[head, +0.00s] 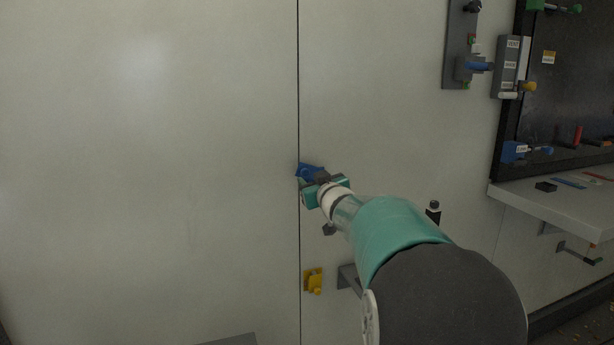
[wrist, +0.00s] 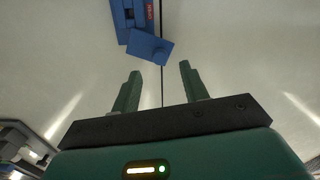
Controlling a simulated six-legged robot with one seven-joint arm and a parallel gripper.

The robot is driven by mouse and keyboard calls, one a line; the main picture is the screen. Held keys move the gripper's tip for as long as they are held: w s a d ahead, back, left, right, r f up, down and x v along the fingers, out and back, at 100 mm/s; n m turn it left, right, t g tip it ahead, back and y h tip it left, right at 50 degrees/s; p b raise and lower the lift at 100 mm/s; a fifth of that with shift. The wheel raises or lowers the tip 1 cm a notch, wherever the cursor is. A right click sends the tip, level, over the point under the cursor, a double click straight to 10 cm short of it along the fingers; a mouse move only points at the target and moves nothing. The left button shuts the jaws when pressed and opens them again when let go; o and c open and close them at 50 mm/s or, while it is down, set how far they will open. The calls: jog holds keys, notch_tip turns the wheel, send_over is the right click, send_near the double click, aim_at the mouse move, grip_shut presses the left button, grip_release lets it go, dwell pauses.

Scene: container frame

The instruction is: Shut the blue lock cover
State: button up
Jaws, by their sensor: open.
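The blue lock cover (wrist: 151,47) hangs tilted at the lower end of a blue lock body (wrist: 128,14) in the wrist view. The body carries a red label reading OPEN. A small round knob shows on the cover. In the head view the blue lock (head: 309,171) is on the pale wall beside the dark vertical seam, partly hidden by my gripper. My gripper (wrist: 158,82) is open, its two green fingers apart and empty, with the cover just beyond the fingertips. In the head view my gripper (head: 312,186) is close in front of the lock.
A yellow lock (head: 313,281) sits lower along the same seam. A grey panel with a blue handle (head: 478,67) is at upper right. A shelf (head: 555,210) with small items juts out at right. The wall left of the seam is clear.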

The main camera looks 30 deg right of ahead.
aim_at(306, 173)
jog(key=shift+x, duration=2.35)
grip_shut()
